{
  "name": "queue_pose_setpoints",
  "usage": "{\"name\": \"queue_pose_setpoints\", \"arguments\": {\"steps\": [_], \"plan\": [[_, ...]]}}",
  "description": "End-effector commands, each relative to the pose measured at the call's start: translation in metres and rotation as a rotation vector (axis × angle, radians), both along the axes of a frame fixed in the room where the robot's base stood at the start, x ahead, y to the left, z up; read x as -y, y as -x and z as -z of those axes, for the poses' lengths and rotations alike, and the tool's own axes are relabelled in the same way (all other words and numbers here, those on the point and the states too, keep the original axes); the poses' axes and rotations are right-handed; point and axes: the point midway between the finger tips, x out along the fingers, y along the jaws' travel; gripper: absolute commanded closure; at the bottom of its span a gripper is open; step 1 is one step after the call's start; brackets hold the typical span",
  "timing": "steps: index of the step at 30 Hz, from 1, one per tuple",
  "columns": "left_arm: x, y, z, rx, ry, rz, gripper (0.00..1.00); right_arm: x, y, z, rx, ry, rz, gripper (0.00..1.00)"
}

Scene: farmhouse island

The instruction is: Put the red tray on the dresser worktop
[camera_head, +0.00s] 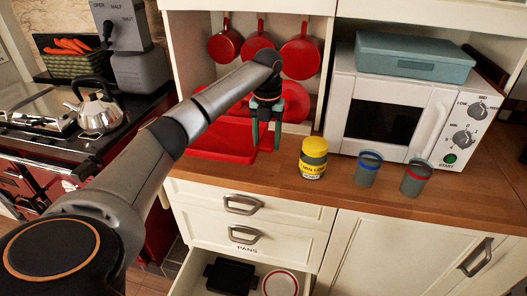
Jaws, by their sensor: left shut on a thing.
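The red tray (222,148) is at the left end of the wooden dresser worktop (290,186), lying about flat. I cannot tell whether it rests fully on the wood or is held just above it. My left gripper (265,138) points down at the tray's right part, with its fingers shut on the tray. The arm and gripper hide part of the tray's back and the things behind it. My right gripper is not in view.
A yellow-lidded jar (313,160), a blue-banded cup (367,169) and a red-banded cup (416,178) stand right of the tray. A white microwave (348,106) carries a teal box (414,58). Red pans (301,58) hang behind. An open drawer below holds a black pan (231,277).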

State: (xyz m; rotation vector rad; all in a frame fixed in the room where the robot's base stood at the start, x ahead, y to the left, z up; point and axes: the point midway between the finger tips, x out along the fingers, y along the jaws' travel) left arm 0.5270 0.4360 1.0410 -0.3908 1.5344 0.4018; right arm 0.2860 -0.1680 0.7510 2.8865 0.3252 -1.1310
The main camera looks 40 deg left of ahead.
Motion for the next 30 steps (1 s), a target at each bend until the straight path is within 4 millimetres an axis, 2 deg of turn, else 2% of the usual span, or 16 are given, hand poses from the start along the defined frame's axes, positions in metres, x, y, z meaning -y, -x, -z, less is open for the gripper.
{"name": "queue_pose_setpoints", "arguments": {"steps": [1,6,17,24,30], "plan": [[-0.006,-0.003,0.009,-0.005,-0.001,-0.004,1.00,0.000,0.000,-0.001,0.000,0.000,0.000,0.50],[-0.019,-0.015,0.030,-0.002,-0.001,-0.003,1.00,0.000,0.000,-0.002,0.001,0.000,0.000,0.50],[-0.030,-0.024,0.047,0.000,-0.001,-0.001,1.00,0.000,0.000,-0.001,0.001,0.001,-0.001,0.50],[-0.031,-0.024,0.077,-0.001,-0.003,0.000,1.00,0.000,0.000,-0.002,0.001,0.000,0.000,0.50],[-0.031,-0.025,0.079,0.000,-0.002,0.000,1.00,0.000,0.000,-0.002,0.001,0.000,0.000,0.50]]}}
